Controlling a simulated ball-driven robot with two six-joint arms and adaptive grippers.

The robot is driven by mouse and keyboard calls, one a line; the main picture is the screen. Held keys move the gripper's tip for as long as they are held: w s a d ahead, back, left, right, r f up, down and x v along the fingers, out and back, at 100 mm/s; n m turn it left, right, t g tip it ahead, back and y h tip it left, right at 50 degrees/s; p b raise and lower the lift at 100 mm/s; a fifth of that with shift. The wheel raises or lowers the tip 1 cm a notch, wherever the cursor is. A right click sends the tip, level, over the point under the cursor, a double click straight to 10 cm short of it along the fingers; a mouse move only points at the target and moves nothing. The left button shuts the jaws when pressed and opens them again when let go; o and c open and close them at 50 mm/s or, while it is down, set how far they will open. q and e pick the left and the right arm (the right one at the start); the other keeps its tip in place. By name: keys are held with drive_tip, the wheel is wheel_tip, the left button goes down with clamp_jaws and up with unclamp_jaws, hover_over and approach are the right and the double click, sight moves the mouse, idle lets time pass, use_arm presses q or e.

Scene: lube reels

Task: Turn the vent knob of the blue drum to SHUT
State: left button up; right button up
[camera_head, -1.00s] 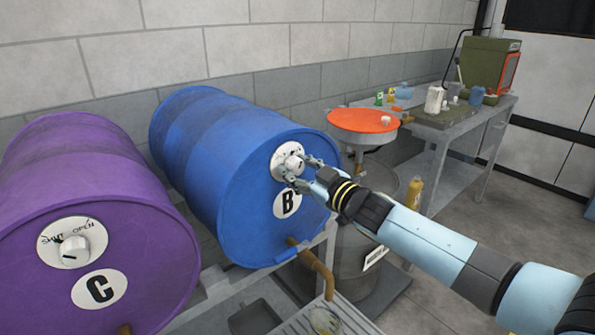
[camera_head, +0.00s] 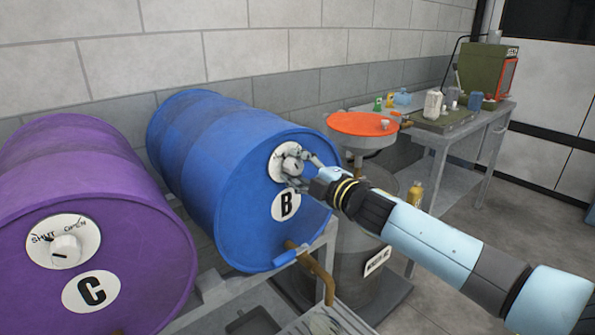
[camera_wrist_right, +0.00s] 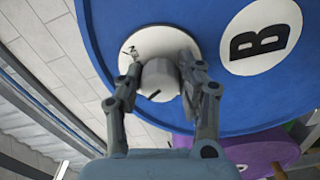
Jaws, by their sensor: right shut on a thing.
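The blue drum (camera_head: 222,160), marked B, lies on its side on a rack with its round end facing me. Its vent knob (camera_wrist_right: 160,82) is a light grey cylinder with a dark pointer mark on a white round dial (camera_wrist_right: 133,40). My right gripper (camera_head: 297,170) is at the dial. In the right wrist view, the right gripper (camera_wrist_right: 163,80) has one finger on each side of the knob and is shut on it. The fingers hide parts of the dial, and I cannot read its lettering. My left gripper is out of view.
A purple drum (camera_head: 100,190) marked C, with its own SHUT/OPEN dial (camera_head: 62,242), lies at left. A brown spout (camera_head: 318,268) sits below the blue drum. An orange-topped stand (camera_head: 362,124) and a cluttered bench (camera_head: 445,140) stand at right.

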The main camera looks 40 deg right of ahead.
drive_tip(key=shift+n, duration=1.3)
drive_tip(key=o, duration=1.1)
drive_tip(key=shift+o, duration=0.2)
drive_tip(key=s, duration=1.2)
drive_tip(key=shift+d, duration=0.45)
